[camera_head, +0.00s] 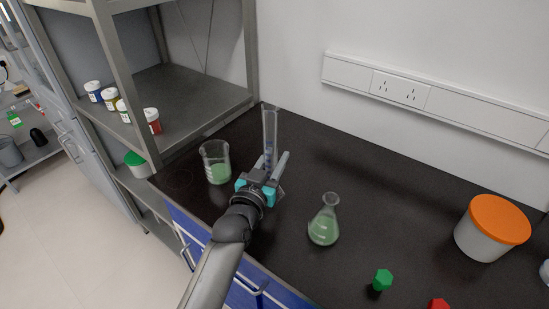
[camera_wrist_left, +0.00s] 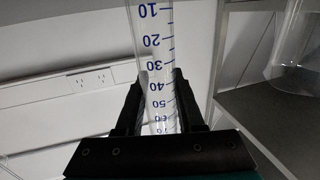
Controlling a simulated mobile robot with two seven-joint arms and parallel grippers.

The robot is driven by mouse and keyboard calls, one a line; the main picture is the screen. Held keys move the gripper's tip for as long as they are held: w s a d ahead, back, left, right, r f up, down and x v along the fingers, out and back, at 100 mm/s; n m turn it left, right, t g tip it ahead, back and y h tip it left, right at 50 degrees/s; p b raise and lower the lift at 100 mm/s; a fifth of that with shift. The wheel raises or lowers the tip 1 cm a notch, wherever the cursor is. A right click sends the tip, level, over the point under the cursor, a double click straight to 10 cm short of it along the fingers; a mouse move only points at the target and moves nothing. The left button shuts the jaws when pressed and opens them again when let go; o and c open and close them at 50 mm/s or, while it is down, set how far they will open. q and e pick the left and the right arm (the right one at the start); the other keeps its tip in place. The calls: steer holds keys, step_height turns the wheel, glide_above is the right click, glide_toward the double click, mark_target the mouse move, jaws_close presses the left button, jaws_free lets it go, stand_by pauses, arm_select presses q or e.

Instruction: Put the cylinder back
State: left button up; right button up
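A clear graduated cylinder (camera_head: 269,138) with blue markings stands upright at my left gripper (camera_head: 262,182), near the back left of the dark bench. In the left wrist view the cylinder (camera_wrist_left: 155,60) runs up between the two black fingers of the gripper (camera_wrist_left: 160,105), which close on its sides. Its lower part is hidden by the gripper. I cannot tell whether its base touches the bench. My right gripper is not in view.
A beaker of green liquid (camera_head: 216,163) stands just left of the gripper, and a conical flask (camera_head: 324,222) to its right. An orange-lidded tub (camera_head: 489,232), a green piece (camera_head: 382,279) and a red piece (camera_head: 438,304) lie further right. A metal shelf (camera_head: 185,98) rises at left.

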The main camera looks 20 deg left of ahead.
arm_select(q)
steer(key=o, duration=0.5)
steer(key=shift+c, duration=0.2)
steer(key=shift+s+r, duration=0.1)
steer(key=shift+r, duration=0.05)
steer(key=s+a+p, duration=0.1)
steer(key=s, duration=1)
steer(key=shift+s+p, duration=0.4)
